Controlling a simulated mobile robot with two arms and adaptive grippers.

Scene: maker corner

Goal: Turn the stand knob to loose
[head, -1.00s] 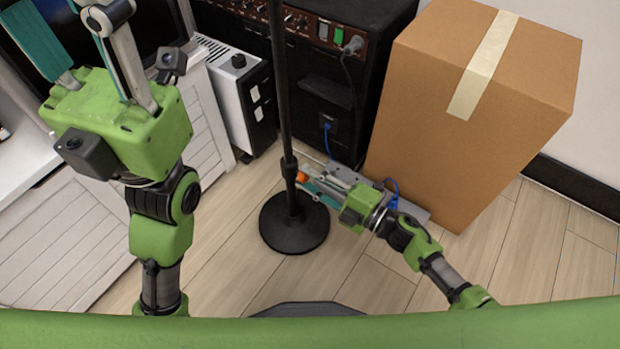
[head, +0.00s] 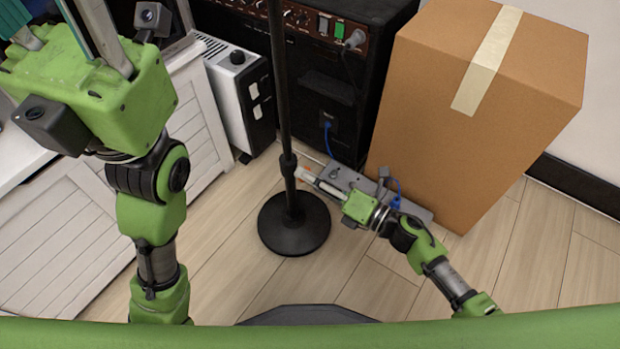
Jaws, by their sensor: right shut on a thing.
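The stand (head: 276,75) is a thin black pole on a round black base (head: 294,228), upright on the floor. Its small orange knob (head: 307,168) is at the thicker collar low on the pole, mostly hidden by my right gripper. My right gripper (head: 305,174) reaches in from the right, low beside the pole, shut on the knob. How far the knob is turned cannot be seen. My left gripper (head: 60,22) is large at the upper left, far from the stand. Its fingers are spread apart, with the tips cut off by the frame.
A black amplifier (head: 350,90) with a plugged cable is behind the stand. A grey metal box (head: 345,178) with blue plugs lies behind my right gripper. A white heater (head: 233,90) and slatted cabinet (head: 70,240) are left.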

